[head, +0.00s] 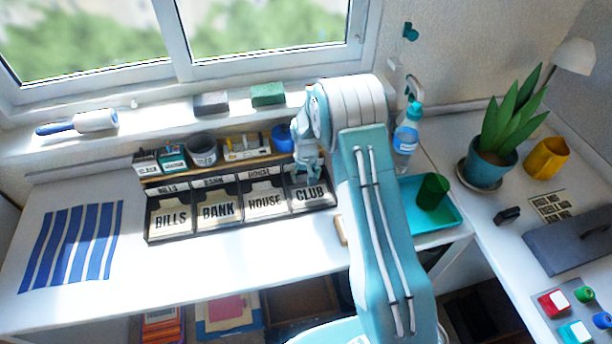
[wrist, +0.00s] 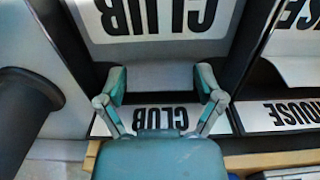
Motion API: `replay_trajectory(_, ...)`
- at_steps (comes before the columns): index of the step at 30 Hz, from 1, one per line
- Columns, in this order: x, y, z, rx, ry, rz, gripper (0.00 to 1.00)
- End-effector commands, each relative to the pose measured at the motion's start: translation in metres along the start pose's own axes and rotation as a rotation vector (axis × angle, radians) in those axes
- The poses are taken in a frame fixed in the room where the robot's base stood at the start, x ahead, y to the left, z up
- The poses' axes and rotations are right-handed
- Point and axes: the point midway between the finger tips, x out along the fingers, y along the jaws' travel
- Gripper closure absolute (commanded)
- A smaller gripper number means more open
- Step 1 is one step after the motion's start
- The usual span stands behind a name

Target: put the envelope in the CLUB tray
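The CLUB tray (head: 311,197) is the rightmost compartment of the black sorter on the counter; its large label also shows upside down at the top of the wrist view (wrist: 160,15). My gripper (head: 308,172) is over the rear part of this tray, pointing down. In the wrist view my gripper (wrist: 161,82) has its two fingers spread apart, with nothing held between them. A pale flat surface (wrist: 160,78) lies below the fingers between the two CLUB labels; I cannot tell whether it is the envelope or part of the tray.
The BILLS (head: 171,217), BANK (head: 217,210) and HOUSE (head: 265,203) trays stand to the left. A wooden shelf behind holds small boxes, a grey pot (head: 203,150) and a blue cup (head: 282,137). A water bottle (head: 405,140) and teal tray (head: 446,220) stand right of my arm.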

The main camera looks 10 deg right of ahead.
Motion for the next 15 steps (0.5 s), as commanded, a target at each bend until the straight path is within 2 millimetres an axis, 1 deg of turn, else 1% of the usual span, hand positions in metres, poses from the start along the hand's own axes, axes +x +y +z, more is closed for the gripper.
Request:
replay_trajectory(12,-0.0007,0.0003,0.0001,0.000,0.000,-0.001,0.00)
replay_trajectory(15,-0.0063,-0.0001,-0.0002,0.000,0.001,0.000,0.00)
